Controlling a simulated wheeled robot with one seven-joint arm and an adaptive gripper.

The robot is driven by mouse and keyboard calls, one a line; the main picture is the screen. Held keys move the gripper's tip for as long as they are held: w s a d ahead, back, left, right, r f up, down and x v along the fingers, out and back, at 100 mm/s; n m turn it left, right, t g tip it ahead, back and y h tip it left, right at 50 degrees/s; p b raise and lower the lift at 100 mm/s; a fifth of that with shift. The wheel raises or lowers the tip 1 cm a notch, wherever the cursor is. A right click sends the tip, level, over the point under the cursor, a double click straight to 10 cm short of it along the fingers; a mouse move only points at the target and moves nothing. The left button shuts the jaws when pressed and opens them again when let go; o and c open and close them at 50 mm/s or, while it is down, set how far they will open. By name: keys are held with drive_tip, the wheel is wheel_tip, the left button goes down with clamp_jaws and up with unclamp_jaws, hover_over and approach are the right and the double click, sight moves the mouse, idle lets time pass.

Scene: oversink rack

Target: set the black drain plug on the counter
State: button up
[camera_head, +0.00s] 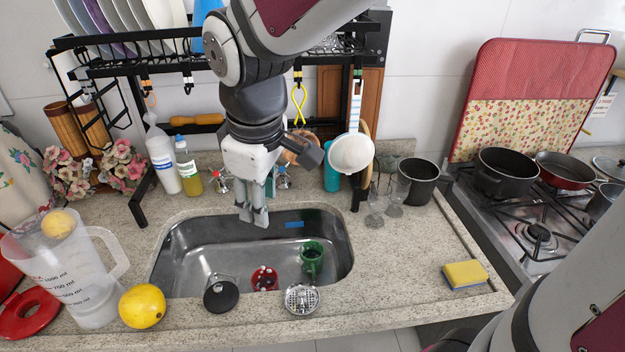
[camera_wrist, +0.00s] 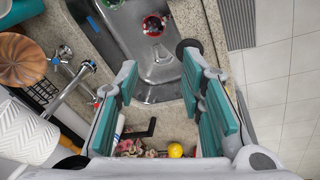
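A round black disc (camera_head: 221,295), which looks like the drain plug, lies at the front edge of the sink, left of centre. In the wrist view a black disc (camera_wrist: 188,46) shows at the sink's rim, partly behind the tip of one finger. I cannot tell whether it rests on the rim or fully on the counter (camera_head: 390,290). My gripper (camera_head: 254,220) points down above the back part of the sink (camera_head: 190,255), apart from the disc. In the wrist view my gripper (camera_wrist: 160,75) is open, with nothing between its teal pads.
A green mug (camera_head: 312,258) and a red round piece (camera_head: 264,278) are in the sink. A metal strainer (camera_head: 301,299) sits at its front edge. A yellow fruit (camera_head: 142,306) and a jug (camera_head: 80,280) stand left, a sponge (camera_head: 465,274) right.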

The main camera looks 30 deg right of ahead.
drive_tip(key=s+d+r+m+t, duration=0.1)
drive_tip(key=s+d+r+m, duration=0.1)
drive_tip(key=s, duration=0.4)
drive_tip(key=s+d+r+m+t, duration=0.1)
drive_tip(key=s+d+r+m, duration=0.2)
drive_tip(key=s+d+m, duration=0.2)
drive_tip(key=shift+s+d+r+m+t, duration=0.2)
drive_tip(key=shift+s+m+t, duration=0.2)
drive_tip(key=shift+s+m, duration=0.45)
